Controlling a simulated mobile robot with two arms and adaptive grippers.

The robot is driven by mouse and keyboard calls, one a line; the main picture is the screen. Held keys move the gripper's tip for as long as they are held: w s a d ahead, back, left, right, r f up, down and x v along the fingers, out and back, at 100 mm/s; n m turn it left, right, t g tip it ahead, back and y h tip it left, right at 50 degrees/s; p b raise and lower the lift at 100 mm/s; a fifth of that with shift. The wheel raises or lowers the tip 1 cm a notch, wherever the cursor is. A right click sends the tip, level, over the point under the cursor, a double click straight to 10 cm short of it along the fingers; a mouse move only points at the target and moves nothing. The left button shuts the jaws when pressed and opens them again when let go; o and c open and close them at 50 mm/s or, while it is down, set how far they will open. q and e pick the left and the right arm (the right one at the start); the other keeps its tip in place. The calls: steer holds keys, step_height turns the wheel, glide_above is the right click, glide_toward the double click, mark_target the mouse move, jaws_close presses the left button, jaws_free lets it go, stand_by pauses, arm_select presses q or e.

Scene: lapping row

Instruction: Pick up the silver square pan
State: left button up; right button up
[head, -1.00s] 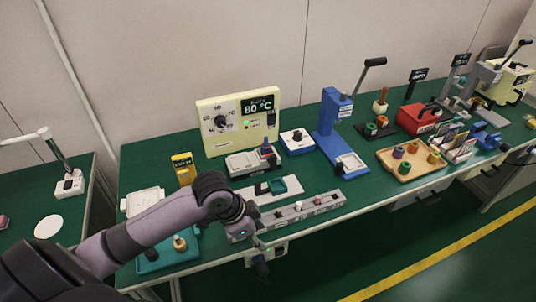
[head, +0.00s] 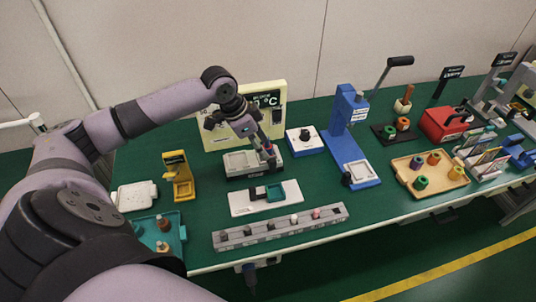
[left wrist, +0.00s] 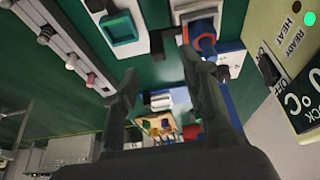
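A pale grey square, pan-like piece (head: 239,161) sits on the low heater base in front of the cream control box. A similar silvery square piece (head: 358,171) lies on the foot of the blue press. I cannot tell for sure which is the silver square pan. My left gripper (head: 269,158) is over the right side of the heater base, beside a blue and red upright part. In the left wrist view its fingers (left wrist: 162,88) are spread with nothing between them. The blue and red part (left wrist: 206,44) shows close to one finger. My right gripper is not in view.
A white plate with a teal square holder (head: 275,192) and a grey rail with several pegs (head: 282,229) lie in front. A yellow stand (head: 179,177) is left. A white box with a knob (head: 305,140) and the blue press (head: 346,125) stand right.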

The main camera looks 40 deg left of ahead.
mark_target(272, 159)
arm_select(q)
steer(key=x, duration=0.3)
steer(key=shift+w+d+f, duration=0.15)
steer(key=shift+f, duration=0.05)
steer(key=p+x, duration=0.1)
steer(key=x, duration=0.3)
steer(key=shift+w+d+f, duration=0.1)
steer(key=shift+d+f, duration=0.05)
steer(key=shift+d, duration=0.1)
steer(key=shift+d+f, duration=0.1)
steer(key=shift+f, duration=0.15)
steer(key=c, duration=0.3)
jaws_close()
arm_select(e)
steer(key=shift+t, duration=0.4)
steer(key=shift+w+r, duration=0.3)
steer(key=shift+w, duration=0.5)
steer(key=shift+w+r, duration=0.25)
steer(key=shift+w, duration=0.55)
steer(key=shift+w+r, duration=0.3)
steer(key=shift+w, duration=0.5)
